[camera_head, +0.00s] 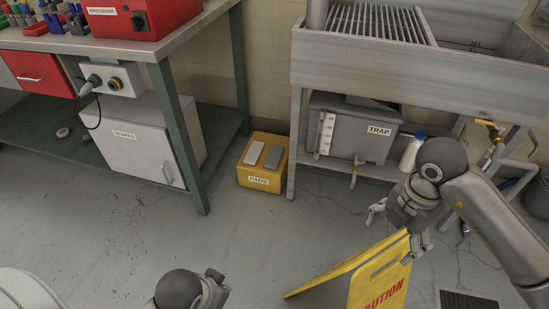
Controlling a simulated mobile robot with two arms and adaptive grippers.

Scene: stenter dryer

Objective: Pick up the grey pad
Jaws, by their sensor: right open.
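The grey pad (273,157) lies on top of a yellow box (259,182) labelled PADS, on the floor between the workbench and the sink unit. A paler, whitish pad (254,152) lies just left of it on the same box. My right gripper (396,231) is open and empty, to the right of the box and well apart from it, above the yellow caution sign. My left gripper (217,286) is at the bottom edge, partly cut off and largely hidden by its own wrist; its jaws do not show clearly.
A yellow caution sign (382,276) stands below my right gripper. A workbench (110,45) with a DRAINED cabinet (135,140) is at left. The metal sink unit (390,65) stands over a grey TRAP tank (350,130). Floor before the box is clear.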

